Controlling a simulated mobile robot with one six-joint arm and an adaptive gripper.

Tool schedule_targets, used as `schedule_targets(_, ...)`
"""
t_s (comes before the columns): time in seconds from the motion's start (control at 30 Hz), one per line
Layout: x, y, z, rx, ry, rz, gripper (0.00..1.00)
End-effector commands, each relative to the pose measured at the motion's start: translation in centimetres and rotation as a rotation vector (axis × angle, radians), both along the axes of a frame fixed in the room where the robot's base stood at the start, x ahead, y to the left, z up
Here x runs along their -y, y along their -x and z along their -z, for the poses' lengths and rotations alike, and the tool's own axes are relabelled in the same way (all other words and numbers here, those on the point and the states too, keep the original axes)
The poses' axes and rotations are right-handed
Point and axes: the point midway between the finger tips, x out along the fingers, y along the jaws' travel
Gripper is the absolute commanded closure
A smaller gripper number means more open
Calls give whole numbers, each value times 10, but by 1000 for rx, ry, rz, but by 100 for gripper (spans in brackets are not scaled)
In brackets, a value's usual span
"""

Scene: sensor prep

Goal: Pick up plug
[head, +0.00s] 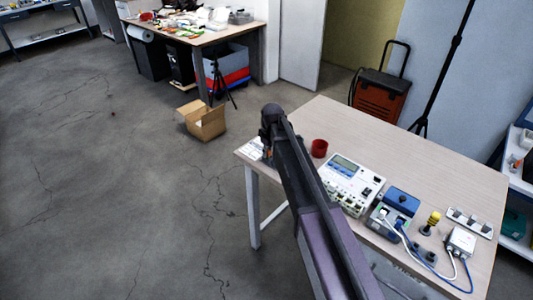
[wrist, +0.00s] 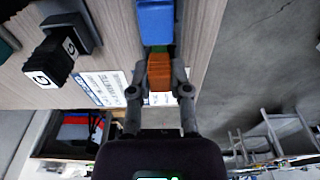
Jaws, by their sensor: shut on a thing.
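The plug (wrist: 159,74) shows in the wrist view as a ribbed orange block between the two fingers of my gripper (wrist: 160,92). The fingers are shut on its sides. A blue block (wrist: 157,22) lies just beyond it, with a bit of green between them. I cannot tell whether the blue block is joined to the plug. In the head view my gripper (head: 268,153) is low at the table's left corner, mostly hidden by my arm, with only a speck of orange showing.
A printed white card (wrist: 103,88) lies beside the plug. A black block with white-marked faces (wrist: 50,60) stands to the left. On the table (head: 420,150) are a red cup (head: 319,148), a white instrument (head: 350,184) and a blue-topped box (head: 401,199) with cables.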

Motion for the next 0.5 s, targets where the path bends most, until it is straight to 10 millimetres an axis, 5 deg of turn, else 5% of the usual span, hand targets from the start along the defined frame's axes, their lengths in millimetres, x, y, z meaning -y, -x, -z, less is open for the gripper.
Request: schedule_targets(0.5,0,0,-24,0,0,0,100)
